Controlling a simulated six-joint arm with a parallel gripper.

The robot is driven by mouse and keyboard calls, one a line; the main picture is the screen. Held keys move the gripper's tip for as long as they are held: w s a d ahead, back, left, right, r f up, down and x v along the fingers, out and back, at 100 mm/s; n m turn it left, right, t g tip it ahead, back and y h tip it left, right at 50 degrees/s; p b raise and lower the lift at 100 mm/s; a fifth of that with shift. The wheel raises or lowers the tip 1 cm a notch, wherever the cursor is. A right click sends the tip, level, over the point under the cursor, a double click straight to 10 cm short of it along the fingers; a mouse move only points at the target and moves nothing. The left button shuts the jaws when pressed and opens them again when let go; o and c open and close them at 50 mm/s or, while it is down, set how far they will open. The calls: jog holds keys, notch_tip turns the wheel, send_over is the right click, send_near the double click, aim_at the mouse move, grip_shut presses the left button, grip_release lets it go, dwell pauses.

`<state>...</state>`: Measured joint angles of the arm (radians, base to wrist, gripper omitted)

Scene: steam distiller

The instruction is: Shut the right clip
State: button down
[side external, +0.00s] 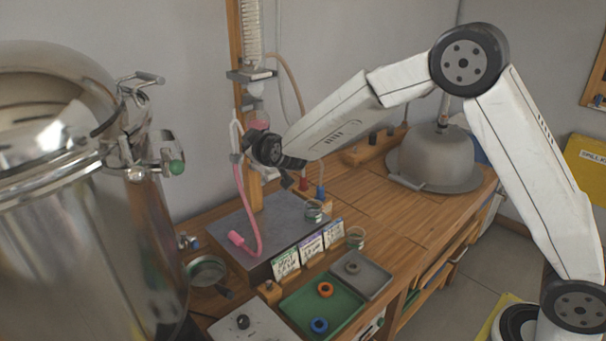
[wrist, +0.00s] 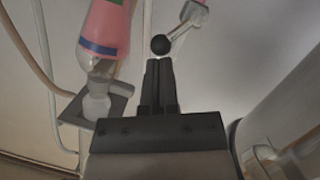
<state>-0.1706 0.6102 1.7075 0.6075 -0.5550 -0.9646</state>
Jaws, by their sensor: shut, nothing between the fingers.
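The large shiny metal still (side external: 60,200) fills the left of the side view. Two metal clips show on its rim: one with a bare lever (side external: 140,80) and one with a green knob (side external: 176,167). I cannot tell which is the right clip, or whether either is shut. My gripper (side external: 288,182) is well to the right of both, above the grey slab. In the wrist view my gripper (wrist: 159,62) is shut and empty. Just beyond its tips is a black ball (wrist: 160,44) on a metal lever; I cannot tell whether they touch.
A pink hose (side external: 243,200) hangs left of my gripper. A wooden post (side external: 238,50) carries glassware behind it. In the wrist view a pink vessel (wrist: 103,28) is close on the left. Jars, label cards (side external: 310,245) and a green tray (side external: 300,308) occupy the bench front.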

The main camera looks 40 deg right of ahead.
jog(key=a+r+v, duration=0.2)
jog(key=v, duration=1.1)
jog(key=shift+w, duration=0.45)
jog(key=shift+f, duration=0.15)
